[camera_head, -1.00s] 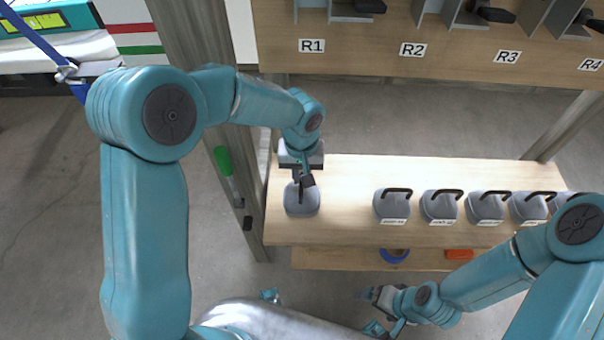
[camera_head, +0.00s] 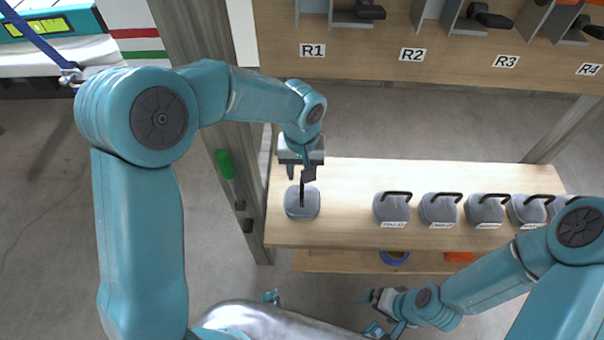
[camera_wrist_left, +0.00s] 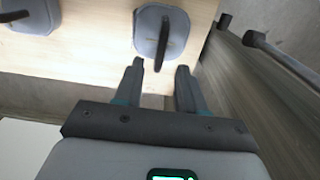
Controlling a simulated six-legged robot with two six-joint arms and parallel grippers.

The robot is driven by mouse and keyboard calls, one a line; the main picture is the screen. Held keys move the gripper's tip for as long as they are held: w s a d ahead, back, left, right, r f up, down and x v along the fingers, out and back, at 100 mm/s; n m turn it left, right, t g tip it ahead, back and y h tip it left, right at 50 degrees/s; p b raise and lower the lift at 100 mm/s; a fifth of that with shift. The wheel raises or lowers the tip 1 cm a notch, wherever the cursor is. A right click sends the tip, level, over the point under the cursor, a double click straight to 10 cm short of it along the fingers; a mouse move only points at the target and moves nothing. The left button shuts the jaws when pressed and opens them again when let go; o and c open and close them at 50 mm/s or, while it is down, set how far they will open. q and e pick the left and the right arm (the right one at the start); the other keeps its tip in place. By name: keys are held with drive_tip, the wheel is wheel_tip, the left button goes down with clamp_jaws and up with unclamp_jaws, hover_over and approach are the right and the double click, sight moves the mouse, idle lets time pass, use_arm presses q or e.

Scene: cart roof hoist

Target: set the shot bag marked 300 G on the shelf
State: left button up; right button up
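A grey shot bag (camera_head: 301,203) with a dark handle stands alone at the left end of the wooden shelf (camera_head: 345,228); no label on it is readable. It also shows in the left wrist view (camera_wrist_left: 161,32), just beyond the fingertips. My left gripper (camera_head: 302,175) is behind that bag, open and empty, its two fingers (camera_wrist_left: 159,70) apart and clear of the handle. Several similar bags (camera_head: 391,208) stand in a row to the right, with labels too small to read. My right gripper (camera_head: 366,296) is low in front of the shelf, away from the bags; its fingers are unclear.
A wooden post (camera_head: 215,110) rises close to the left of the shelf. An upper board carries labels R1 (camera_head: 312,50) to R4. A blue ring (camera_head: 394,258) and an orange item (camera_head: 459,257) lie on a lower board. The shelf is bare between the lone bag and the row.

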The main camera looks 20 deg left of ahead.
use_arm(q)
wheel_tip(320, 180, up, 9)
drive_tip(key=p, duration=0.1)
use_arm(e)
drive_tip(key=shift+r, duration=0.9)
